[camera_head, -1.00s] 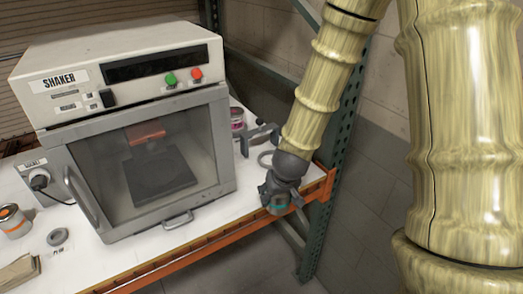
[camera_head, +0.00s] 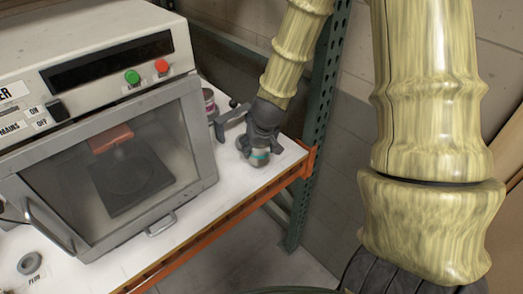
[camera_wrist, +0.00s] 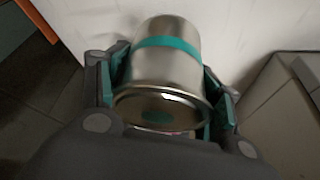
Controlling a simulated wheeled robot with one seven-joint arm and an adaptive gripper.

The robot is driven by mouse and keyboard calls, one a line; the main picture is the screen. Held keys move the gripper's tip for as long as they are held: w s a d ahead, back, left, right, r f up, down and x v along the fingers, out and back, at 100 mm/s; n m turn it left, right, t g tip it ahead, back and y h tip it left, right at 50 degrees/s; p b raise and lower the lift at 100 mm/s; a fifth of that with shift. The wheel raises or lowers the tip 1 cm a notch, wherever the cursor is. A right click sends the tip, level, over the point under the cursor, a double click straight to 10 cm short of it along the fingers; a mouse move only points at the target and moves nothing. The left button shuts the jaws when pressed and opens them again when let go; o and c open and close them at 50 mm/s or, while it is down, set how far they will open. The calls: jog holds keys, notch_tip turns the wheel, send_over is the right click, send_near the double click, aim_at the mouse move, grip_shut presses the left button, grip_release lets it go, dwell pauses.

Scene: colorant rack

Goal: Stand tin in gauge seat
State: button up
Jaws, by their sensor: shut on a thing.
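My gripper (camera_head: 261,149) is shut on a silver tin (camera_head: 259,160) with a teal band, over the right end of the white shelf. In the wrist view the tin (camera_wrist: 168,68) sits between the two teal-padded fingers, with its round end with a teal spot facing the camera. A grey gauge bracket (camera_head: 231,116) with a dark knob stands just left of and behind my gripper. The gauge's ring-shaped seat is hidden by my gripper and the tin. I cannot tell whether the tin touches the seat or the shelf.
The shaker cabinet (camera_head: 115,150) fills the left of the shelf, its glass door shut. Another tin (camera_head: 208,101) stands behind it, near the gauge. An orange beam (camera_head: 235,210) edges the shelf, and a green rack post (camera_head: 318,130) rises at the right. A grey ring (camera_head: 29,264) lies at lower left.

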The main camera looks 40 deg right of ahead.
jog(key=w+d+p, duration=0.1)
jog(key=w, duration=0.2)
jog(key=w+d+p, duration=0.1)
jog(key=w, duration=0.3)
jog(key=w+d+p, duration=0.1)
jog(key=w+p, duration=0.1)
jog(key=w, duration=0.2)
jog(key=shift+d, duration=0.3)
jog(key=shift+f+p, duration=0.7)
jog(key=shift+f, duration=1.05)
jog(key=o, duration=1.4)
jog(key=shift+c, duration=0.2)
jog(key=b+v, duration=0.2)
jog(key=v, duration=1)
